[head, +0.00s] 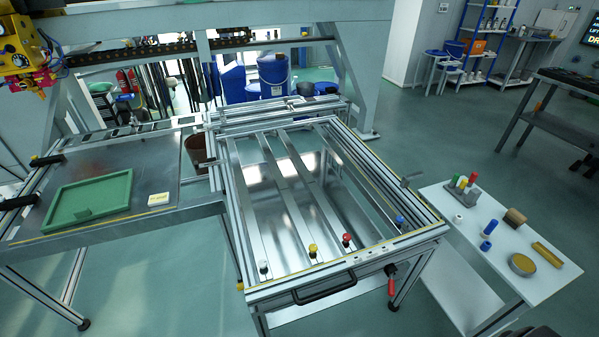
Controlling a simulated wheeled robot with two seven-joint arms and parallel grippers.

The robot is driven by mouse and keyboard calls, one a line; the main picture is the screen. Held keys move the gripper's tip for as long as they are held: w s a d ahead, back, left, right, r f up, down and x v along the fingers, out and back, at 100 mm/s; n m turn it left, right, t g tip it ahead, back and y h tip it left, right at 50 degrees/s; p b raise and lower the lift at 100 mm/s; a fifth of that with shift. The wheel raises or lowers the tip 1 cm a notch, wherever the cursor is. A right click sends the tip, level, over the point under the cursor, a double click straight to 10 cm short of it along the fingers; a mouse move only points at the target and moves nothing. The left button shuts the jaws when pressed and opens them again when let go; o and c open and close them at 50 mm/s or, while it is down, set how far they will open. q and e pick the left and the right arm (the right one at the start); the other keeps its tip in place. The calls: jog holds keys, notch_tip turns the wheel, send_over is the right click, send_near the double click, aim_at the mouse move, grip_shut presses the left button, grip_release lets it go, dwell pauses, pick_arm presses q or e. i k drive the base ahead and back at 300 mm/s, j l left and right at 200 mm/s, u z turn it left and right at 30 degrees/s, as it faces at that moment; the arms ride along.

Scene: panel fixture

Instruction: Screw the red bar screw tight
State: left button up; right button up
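The red bar screw (347,239) is a small red knob at the near end of one of the metal bars (301,174) in the panel fixture frame (232,219). It stands upright. How tight it is cannot be told at this size. Along the same near side are a white knob (263,266), a yellow knob (312,249) and a blue knob (399,219). Neither of my grippers is in view.
A red-handled lever (391,285) hangs below the fixture's front edge, near a black handle (324,289). A white side table (477,250) with small items stands at the right. A green tray (128,203) lies on the left table. Floor in front is clear.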

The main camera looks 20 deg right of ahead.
aim_at(346, 237)
jog(key=l+z, duration=0.1)
jog(key=z, duration=0.95)
